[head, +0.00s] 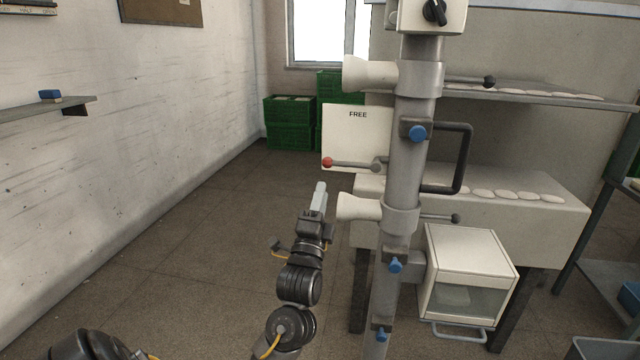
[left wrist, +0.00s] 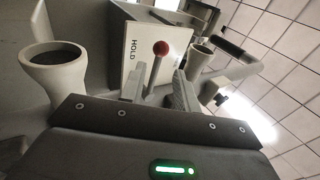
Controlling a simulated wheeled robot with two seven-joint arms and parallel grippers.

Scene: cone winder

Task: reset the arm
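The reset arm appears to be the lever with a red ball knob (head: 328,162). In the head view it lies nearly level, pointing left from its pivot, across a white plate (head: 350,125) marked FREE at the top. My left gripper (head: 320,190) is below the knob, fingers pointing up, apart from it. In the left wrist view the red knob (left wrist: 160,48) and its stem show beyond and between the two separated fingers (left wrist: 160,90). The word HOLD is on the white face (left wrist: 140,65) beside it. My right gripper is not in view.
A grey post (head: 405,160) carries white cone holders (head: 360,207) above and below the plate, close to my left gripper. A black handle (head: 465,155) and a white box (head: 470,260) are to the right. Green crates (head: 290,122) stand behind. The floor at left is clear.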

